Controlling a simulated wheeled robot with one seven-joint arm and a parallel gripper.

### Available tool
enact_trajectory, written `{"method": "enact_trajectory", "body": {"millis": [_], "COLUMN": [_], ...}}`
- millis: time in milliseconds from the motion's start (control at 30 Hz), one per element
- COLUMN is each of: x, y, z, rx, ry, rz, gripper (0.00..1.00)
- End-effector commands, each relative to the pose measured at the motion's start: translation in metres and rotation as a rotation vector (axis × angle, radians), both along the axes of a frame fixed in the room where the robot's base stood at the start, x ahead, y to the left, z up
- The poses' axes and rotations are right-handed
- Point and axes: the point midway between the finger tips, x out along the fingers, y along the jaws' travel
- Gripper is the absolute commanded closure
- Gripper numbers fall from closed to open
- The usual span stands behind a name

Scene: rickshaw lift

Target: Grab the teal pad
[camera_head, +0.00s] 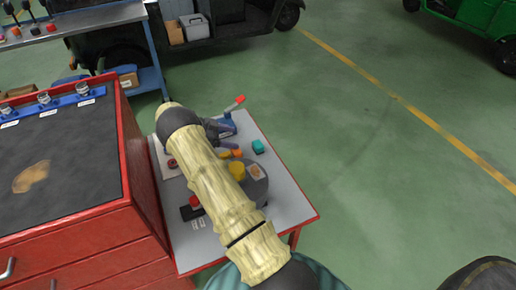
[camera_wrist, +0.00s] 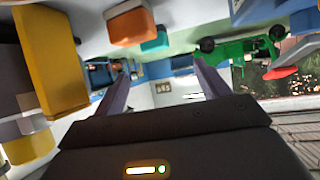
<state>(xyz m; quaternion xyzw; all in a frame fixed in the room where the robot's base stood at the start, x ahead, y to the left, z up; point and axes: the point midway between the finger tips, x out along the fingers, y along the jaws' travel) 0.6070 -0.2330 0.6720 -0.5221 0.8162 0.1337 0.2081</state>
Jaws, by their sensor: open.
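The teal pad (camera_head: 258,146) is a small block on the small light-grey table (camera_head: 291,204), near its right edge. In the wrist view a teal block (camera_wrist: 155,42) shows near the top, beside an orange block (camera_wrist: 128,22). My gripper (camera_wrist: 165,82) is open, with its two dark fingers apart and nothing seen between them. The teal block appears beyond the fingertips, apart from them. In the head view my gripper (camera_head: 226,143) is over the table, left of the teal pad, partly hidden by my sleeved arm.
Yellow (camera_head: 237,170) and orange (camera_head: 237,153) pieces stand close to the teal pad. A blue tool with a red-tipped handle (camera_head: 237,101) is at the table's back. A red cabinet (camera_head: 130,170) stands left. The green floor (camera_head: 380,190) at right is clear.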

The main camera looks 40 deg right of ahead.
Motion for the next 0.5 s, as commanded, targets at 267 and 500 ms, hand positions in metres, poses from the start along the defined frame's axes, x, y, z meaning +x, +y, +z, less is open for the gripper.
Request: {"method": "enact_trajectory", "body": {"millis": [267, 500], "x": [-0.018, -0.021], "y": [-0.037, -0.045], "z": [-0.023, -0.026], "rx": [-0.001, 0.000], "ry": [0.001, -0.001], "rz": [-0.002, 0.000], "gripper": [0.26, 0.26]}}
